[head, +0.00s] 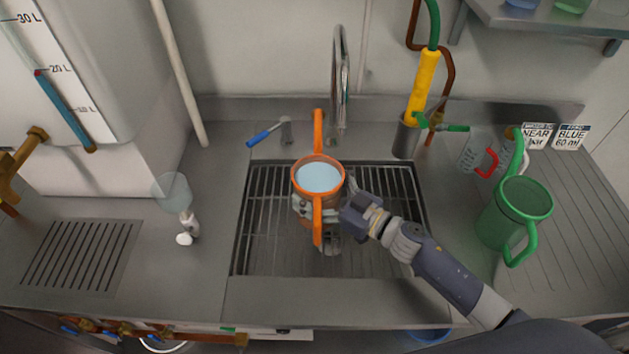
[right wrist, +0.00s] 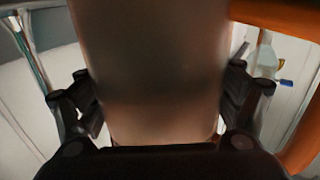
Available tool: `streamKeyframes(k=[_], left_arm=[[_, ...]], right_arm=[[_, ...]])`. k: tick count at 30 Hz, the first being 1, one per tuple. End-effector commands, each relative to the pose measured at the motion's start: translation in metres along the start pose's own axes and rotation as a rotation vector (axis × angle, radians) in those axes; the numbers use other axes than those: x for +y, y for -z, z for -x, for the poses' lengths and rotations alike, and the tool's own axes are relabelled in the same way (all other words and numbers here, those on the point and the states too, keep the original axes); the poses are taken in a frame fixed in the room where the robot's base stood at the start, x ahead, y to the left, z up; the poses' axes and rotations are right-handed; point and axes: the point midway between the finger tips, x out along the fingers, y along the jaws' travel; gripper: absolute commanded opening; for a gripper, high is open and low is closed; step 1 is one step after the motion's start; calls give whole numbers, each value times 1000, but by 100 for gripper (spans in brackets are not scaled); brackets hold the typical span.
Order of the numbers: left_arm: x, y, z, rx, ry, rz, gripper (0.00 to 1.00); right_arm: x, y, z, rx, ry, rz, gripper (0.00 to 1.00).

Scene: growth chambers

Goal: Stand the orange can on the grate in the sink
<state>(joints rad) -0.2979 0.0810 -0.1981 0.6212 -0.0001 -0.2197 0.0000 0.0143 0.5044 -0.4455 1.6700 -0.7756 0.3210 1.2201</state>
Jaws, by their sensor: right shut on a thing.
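The orange can (head: 318,206) has an orange rim, an orange handle at the front and an orange spout at the back, and holds pale blue liquid. It looks upright over the sink grate (head: 270,215) in the head view. My right gripper (head: 325,207) is shut on the can's body from the right. In the right wrist view the can's brownish body (right wrist: 155,75) fills the space between the fingers. I cannot tell whether its base touches the grate. My left gripper is not in view.
A steel tap (head: 340,85) stands behind the sink. A green can (head: 515,212) stands on the right drainboard near a clear jug with a red handle (head: 488,162). The grate's left part is clear.

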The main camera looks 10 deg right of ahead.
Motion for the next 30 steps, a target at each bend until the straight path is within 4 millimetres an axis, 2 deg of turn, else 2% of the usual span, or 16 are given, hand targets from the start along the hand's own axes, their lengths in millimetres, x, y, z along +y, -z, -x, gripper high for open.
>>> streamKeyframes(k=[14, 15, 17, 30], left_arm=[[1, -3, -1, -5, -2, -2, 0], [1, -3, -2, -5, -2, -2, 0], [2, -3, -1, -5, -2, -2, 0], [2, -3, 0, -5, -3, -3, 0]], right_arm=[[0, -3, -1, 8, 3, 3, 19], [-1, -9, 0, -1, 1, 0, 88], [-1, -8, 0, -1, 1, 0, 100], [-1, -7, 0, -1, 1, 1, 100]])
